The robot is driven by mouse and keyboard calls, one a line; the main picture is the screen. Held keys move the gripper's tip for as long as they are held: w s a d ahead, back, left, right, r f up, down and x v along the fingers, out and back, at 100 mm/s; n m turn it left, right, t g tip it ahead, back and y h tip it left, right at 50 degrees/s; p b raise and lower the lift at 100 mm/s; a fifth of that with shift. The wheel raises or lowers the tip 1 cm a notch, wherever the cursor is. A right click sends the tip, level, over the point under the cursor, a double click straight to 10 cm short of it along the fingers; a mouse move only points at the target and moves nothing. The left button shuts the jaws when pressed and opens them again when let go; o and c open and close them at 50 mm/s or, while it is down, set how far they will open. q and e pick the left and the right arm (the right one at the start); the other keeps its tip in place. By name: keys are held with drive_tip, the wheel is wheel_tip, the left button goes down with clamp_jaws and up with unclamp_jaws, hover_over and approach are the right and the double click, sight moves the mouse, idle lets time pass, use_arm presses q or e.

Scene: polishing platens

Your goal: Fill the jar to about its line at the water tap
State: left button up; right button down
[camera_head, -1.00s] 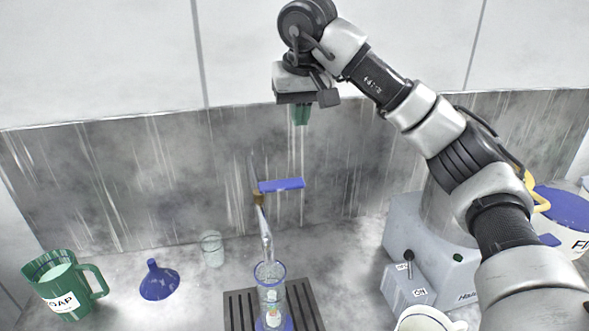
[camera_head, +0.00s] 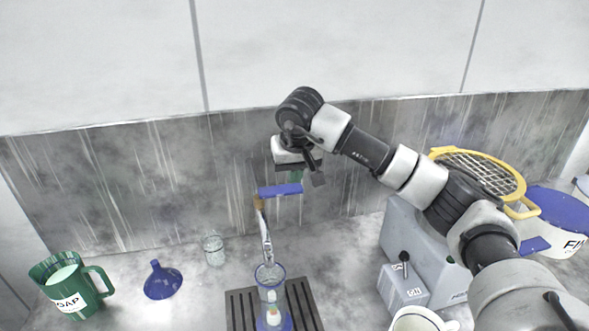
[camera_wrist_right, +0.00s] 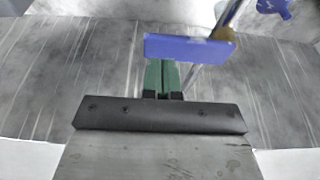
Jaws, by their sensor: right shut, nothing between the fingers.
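The water tap (camera_head: 260,204) is on the back wall, with a brass body and a blue lever (camera_head: 280,190) pointing right. A shiny, pale column runs down from it to the jar; I cannot tell spout from water. The clear, blue-rimmed jar (camera_head: 271,292) stands upright under it on a dark slatted grate (camera_head: 303,302). Its water level and line are not clear. My right gripper (camera_head: 296,177) is shut and empty, its green fingertips just above the lever's right part. In the right wrist view the fingertips (camera_wrist_right: 162,68) overlap the lever (camera_wrist_right: 188,47); contact is unclear. My left gripper is not in view.
A green SOAP jug (camera_head: 72,285), a blue funnel (camera_head: 162,281) and a small clear glass (camera_head: 214,250) stand left.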

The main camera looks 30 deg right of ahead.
drive_tip(key=shift+f, duration=0.5)
